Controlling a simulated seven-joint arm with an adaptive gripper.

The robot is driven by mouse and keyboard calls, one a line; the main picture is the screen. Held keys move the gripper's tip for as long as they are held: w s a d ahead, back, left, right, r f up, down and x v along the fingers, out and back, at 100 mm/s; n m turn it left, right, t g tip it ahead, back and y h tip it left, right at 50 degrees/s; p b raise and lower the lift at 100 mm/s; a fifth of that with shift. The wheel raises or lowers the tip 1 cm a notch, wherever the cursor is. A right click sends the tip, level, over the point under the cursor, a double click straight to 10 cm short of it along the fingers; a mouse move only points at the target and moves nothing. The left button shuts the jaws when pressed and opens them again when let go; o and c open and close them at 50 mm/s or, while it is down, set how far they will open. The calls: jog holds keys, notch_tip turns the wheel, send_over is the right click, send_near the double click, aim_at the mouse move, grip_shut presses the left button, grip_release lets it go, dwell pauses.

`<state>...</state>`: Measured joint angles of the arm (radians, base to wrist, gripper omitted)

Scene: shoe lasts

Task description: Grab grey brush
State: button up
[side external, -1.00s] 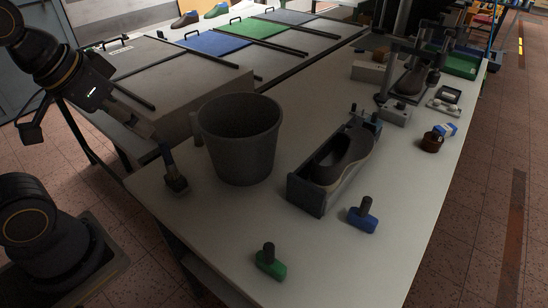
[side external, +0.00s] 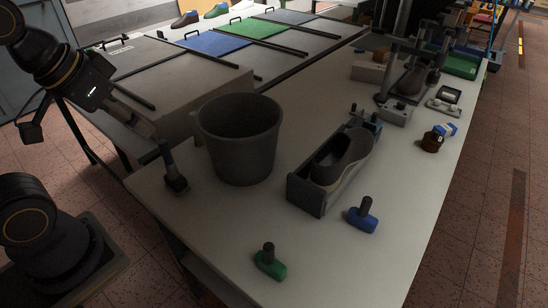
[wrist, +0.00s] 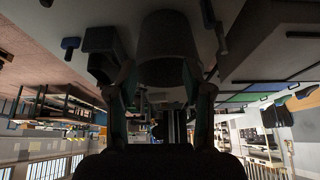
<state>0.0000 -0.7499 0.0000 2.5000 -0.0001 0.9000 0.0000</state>
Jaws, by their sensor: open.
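The grey brush (side external: 176,183) stands on the near left part of the table, left of the grey bucket (side external: 240,138), with its dark handle upward. In the wrist view the brush (wrist: 221,40) is small, at the upper right of the bucket (wrist: 165,48) and outside the right finger. My gripper (wrist: 160,74) is open and empty, its fingers spread low in front of the bucket. In the side view my wrist (side external: 88,92) is at the left, apart from the brush; the fingertips are hard to make out against the dark shapes near the handle.
A blue brush (side external: 362,215) and a green brush (side external: 269,262) stand near the front. A grey tray (side external: 305,195) with a dark shoe last is right of the bucket. Panels with rails lie behind. The front table area is mostly clear.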

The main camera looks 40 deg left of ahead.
jog(key=w+r+m+t, duration=0.1)
jog(key=w+r+m, duration=0.1)
jog(key=w+r, duration=0.3)
jog(key=n+g+y, duration=0.1)
jog(key=n, duration=0.2)
send_over(191, 115)
jog(key=s+d, duration=0.4)
jog(key=d, duration=0.1)
notch_tip(191, 115, down, 7)
jog(key=s+a+f+n+g, duration=0.1)
jog(key=s+a+f, duration=0.1)
jog(key=a+f, duration=0.2)
jog(key=x, duration=1)
jog(key=shift+w+a+f, duration=0.1)
jog(key=shift+w+f, duration=0.05)
jog(key=shift+w, duration=0.05)
jog(key=shift+x, duration=3.1)
grip_shut()
